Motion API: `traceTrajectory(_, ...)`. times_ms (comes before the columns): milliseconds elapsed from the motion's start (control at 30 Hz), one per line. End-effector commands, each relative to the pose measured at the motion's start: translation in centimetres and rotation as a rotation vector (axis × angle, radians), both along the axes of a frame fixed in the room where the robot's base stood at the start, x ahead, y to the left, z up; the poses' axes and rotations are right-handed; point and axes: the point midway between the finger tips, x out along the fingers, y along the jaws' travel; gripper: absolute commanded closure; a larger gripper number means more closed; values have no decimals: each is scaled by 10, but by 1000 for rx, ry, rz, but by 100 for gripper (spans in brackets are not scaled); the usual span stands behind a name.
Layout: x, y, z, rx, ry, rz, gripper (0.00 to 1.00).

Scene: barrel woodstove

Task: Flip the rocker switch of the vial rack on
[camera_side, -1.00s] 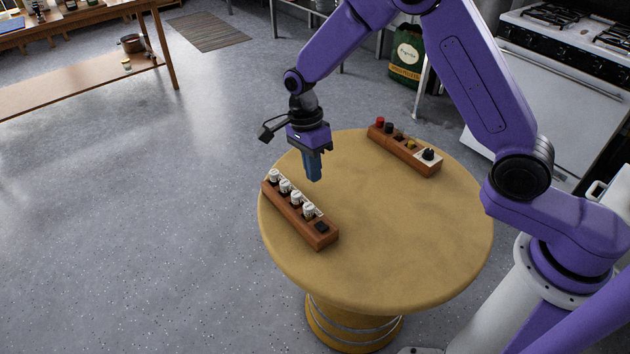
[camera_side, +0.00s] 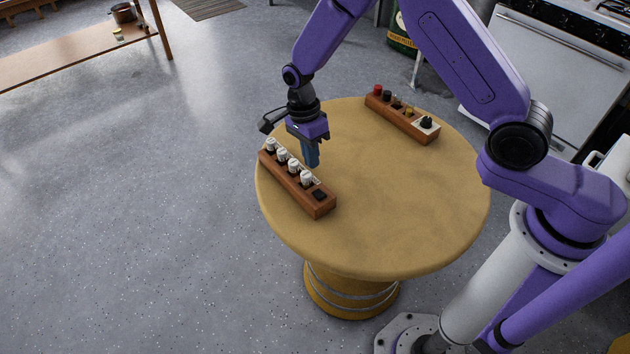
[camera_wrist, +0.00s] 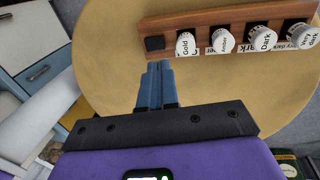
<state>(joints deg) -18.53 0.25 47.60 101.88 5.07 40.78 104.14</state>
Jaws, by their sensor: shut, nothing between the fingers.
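The vial rack (camera_side: 289,186) is a long reddish-brown wooden block near the left edge of the round table. Several white-capped vials (camera_side: 282,155) stand in it, labelled Gold, Amber, Dark and Very dark in the wrist view. The black rocker switch (camera_side: 319,195) is at the rack's near end. It also shows at the rack's left end in the wrist view (camera_wrist: 155,43); which way it is tipped I cannot tell. My gripper (camera_side: 312,165), with blue fingers shut and empty, is above the table beside the rack. In the wrist view the fingertips (camera_wrist: 158,66) point toward the switch end, apart from it.
The round tan table (camera_side: 400,210) is clear in its middle and near part.

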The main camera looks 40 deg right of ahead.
Motion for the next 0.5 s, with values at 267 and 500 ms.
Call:
traceTrajectory(267, -10, 0, -50, -1, 3, -1, 100)
traceTrajectory(500, -14, 0, -74, 0, -1, 0, 100)
